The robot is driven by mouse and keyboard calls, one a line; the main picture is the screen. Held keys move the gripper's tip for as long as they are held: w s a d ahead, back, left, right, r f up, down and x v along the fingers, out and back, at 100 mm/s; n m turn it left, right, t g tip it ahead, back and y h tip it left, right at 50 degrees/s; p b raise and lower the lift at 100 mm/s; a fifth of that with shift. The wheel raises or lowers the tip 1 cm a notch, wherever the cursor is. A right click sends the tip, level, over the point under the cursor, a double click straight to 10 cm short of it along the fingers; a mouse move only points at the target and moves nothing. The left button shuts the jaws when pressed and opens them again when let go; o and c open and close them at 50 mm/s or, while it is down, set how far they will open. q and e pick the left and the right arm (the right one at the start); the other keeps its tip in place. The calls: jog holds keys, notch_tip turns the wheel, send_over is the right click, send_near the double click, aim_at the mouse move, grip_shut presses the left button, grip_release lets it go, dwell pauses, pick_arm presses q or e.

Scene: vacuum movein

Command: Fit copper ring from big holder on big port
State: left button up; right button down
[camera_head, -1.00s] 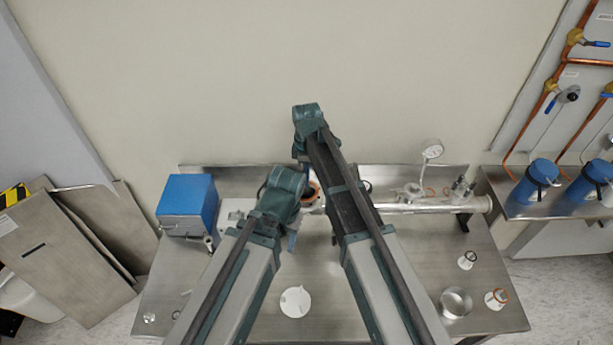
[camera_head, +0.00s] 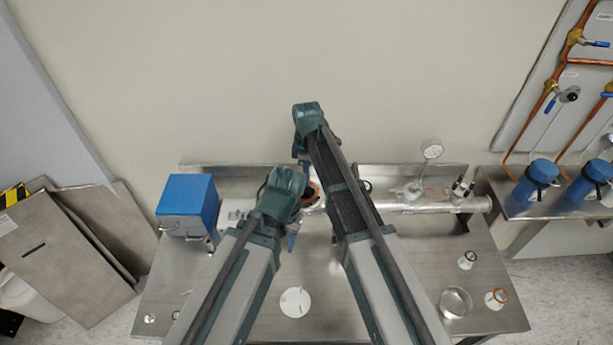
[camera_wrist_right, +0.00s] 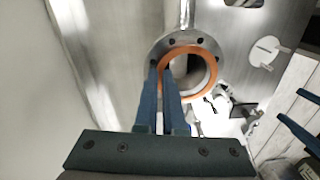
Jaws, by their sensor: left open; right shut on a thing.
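In the right wrist view, my right gripper (camera_wrist_right: 164,72) is shut on the copper ring (camera_wrist_right: 215,68) at its left side. The ring is in front of the big port's grey bolted flange (camera_wrist_right: 180,39), overlapping its opening and set off toward the lower right. Whether they touch, I cannot tell. In the head view, part of the orange ring (camera_head: 316,190) shows between my arms, and my right gripper's fingers are mostly hidden. My left gripper (camera_head: 292,243) is open and empty; its blue fingers (camera_wrist_right: 297,132) also show at the right of the wrist view.
Two small stands are at the table's right, one (camera_head: 467,259) behind another with an orange ring (camera_head: 496,297). A round metal dish (camera_head: 456,302) is beside them. A blue box (camera_head: 187,195) stands left, a white disc (camera_head: 295,301) lies in front, and a gauge (camera_head: 432,149) stands behind the tube.

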jog(key=shift+f+b, duration=0.4)
dwell(0.8)
jog(key=c, duration=0.9)
grip_release()
jog(key=shift+r, duration=0.15)
jog(key=r+p, duration=1.3)
jog(key=p, duration=0.1)
jog(key=shift+w+r, duration=0.3)
